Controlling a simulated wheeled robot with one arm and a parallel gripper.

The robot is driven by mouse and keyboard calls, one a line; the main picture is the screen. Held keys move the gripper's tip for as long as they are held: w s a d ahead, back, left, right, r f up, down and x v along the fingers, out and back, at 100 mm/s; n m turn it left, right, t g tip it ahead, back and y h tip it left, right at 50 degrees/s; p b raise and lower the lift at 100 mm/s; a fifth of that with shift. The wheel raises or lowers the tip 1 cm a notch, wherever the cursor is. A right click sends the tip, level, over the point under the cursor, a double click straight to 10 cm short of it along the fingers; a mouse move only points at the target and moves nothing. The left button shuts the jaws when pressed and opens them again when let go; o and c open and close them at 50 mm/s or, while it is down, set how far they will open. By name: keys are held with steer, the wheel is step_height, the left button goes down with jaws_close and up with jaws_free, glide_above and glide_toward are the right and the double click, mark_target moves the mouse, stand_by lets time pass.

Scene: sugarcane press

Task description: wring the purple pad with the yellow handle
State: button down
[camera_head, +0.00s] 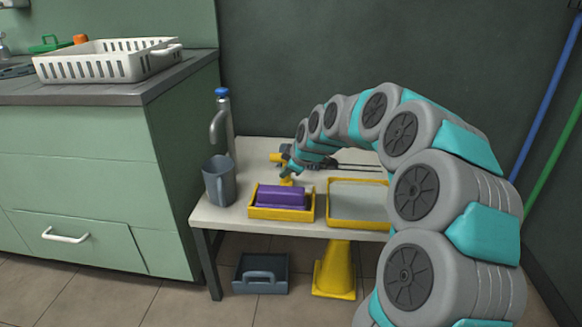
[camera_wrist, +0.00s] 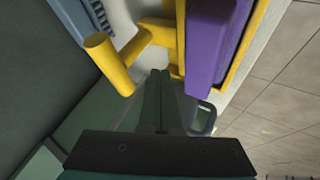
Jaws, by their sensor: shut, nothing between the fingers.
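The purple pad (camera_head: 281,197) lies in a small yellow tray (camera_head: 294,214) on the low table. It shows along the upper right of the wrist view (camera_wrist: 208,45). The yellow handle (camera_head: 277,157) is behind the tray, partly hidden by my arm. In the wrist view the yellow handle (camera_wrist: 113,65) has a rounded end and a bar leading to a yellow frame beside the pad. My gripper (camera_wrist: 160,72) is shut and empty, its fingertips between the handle and the pad, apparently holding neither. Contact cannot be told.
A second yellow-rimmed tray (camera_head: 358,222) stands right of the pad. A grey mug (camera_head: 218,182) and a blue-topped grey tap (camera_head: 227,122) stand at the left. A grey caddy (camera_head: 260,280) and yellow cone (camera_head: 336,272) are below the table. A green cabinet (camera_head: 85,170) borders the left.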

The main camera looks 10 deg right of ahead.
steer(key=w, duration=0.2)
steer(key=w+d+r, duration=0.1)
steer(key=shift+w+d, duration=0.1)
steer(key=shift+w, duration=0.1)
steer(key=shift+w+d, duration=0.2)
steer(key=shift+w, duration=0.5)
steer(key=shift+w+d, duration=0.25)
steer(key=shift+w, duration=0.4)
steer(key=shift+w+d, duration=0.2)
steer(key=shift+w, duration=0.5)
steer(key=shift+w+d+r, duration=0.1)
